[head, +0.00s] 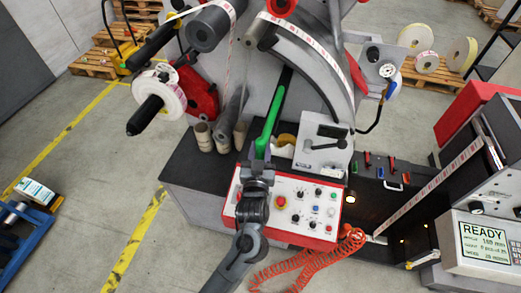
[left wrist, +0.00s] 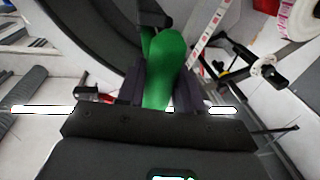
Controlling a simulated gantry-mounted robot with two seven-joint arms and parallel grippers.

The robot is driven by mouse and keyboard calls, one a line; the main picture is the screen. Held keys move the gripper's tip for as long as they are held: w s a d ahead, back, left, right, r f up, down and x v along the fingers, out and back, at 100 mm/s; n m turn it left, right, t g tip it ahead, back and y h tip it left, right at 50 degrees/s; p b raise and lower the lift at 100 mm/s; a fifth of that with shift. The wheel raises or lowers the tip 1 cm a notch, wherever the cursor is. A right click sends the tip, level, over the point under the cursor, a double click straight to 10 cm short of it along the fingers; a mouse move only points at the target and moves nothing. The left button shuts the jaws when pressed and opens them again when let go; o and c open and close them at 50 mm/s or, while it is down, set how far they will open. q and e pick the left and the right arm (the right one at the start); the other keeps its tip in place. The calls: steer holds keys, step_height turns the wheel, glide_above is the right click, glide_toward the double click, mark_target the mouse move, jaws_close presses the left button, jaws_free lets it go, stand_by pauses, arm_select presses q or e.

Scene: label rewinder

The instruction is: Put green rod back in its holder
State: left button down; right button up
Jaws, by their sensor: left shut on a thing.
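The green rod (head: 268,125) is in the head view, slanting up and to the right above the dark bench top, in front of the grey machine. My left gripper (head: 257,170) is at its lower end and is shut on it. In the left wrist view the rod (left wrist: 163,68) shows as a thick green body between the two dark fingers of the left gripper (left wrist: 160,92). I cannot make out which part is the rod's holder. My right gripper is not in view.
A control panel (head: 308,224) with a red frame lies below the gripper. A white box with a lever (head: 323,150) stands to the right of the rod. Cardboard cores (head: 203,138) stand to the left. A coiled red hose (head: 325,262) hangs at the front.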

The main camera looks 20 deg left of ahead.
arm_select(q)
steer(key=shift+f, duration=0.35)
stand_by(0.4)
steer(key=c, duration=0.6)
jaws_free()
steer(key=shift+c, duration=0.2)
steer(key=shift+s+f, duration=0.1)
